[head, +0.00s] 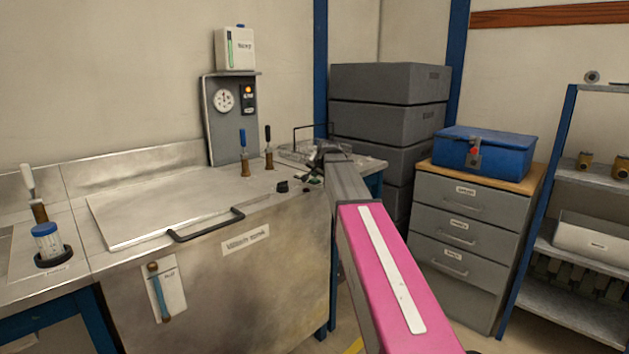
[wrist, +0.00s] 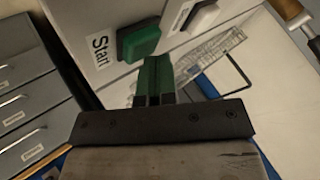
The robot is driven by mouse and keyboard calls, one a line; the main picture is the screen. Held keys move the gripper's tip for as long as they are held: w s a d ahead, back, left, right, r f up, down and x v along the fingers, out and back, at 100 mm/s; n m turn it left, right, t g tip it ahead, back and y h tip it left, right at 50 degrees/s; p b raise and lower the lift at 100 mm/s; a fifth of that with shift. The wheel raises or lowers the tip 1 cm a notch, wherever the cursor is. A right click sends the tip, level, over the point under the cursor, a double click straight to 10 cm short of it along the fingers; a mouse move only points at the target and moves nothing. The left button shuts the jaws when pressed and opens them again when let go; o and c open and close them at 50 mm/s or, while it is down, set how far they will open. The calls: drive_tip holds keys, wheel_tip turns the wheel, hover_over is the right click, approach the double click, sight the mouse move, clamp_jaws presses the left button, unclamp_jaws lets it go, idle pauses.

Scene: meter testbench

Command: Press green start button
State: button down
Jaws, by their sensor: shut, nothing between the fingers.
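The green start button (wrist: 138,40) shows in the wrist view, on a pale panel beside a label reading "Start" (wrist: 101,48). My gripper (wrist: 153,62) is shut and empty, with its green fingers just below the button in the picture. A narrow gap seems to part the fingertips from the button, but I cannot tell whether they touch. In the head view my gripper (head: 316,178) is at the right end of the metal bench, partly hidden by my arm. The start button cannot be made out there.
A white button (wrist: 203,16) sits right of the green one. A wire basket (wrist: 208,55) is behind the fingers. The metal bench (head: 215,290) has a black knob (head: 282,186) near its front edge. Grey drawers (head: 462,240) carry a blue toolbox (head: 485,153) at the right.

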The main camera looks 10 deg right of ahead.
sight(316, 179)
drive_tip(key=shift+r, duration=0.75)
drive_tip(key=shift+r, duration=0.15)
drive_tip(key=shift+r, duration=2.35)
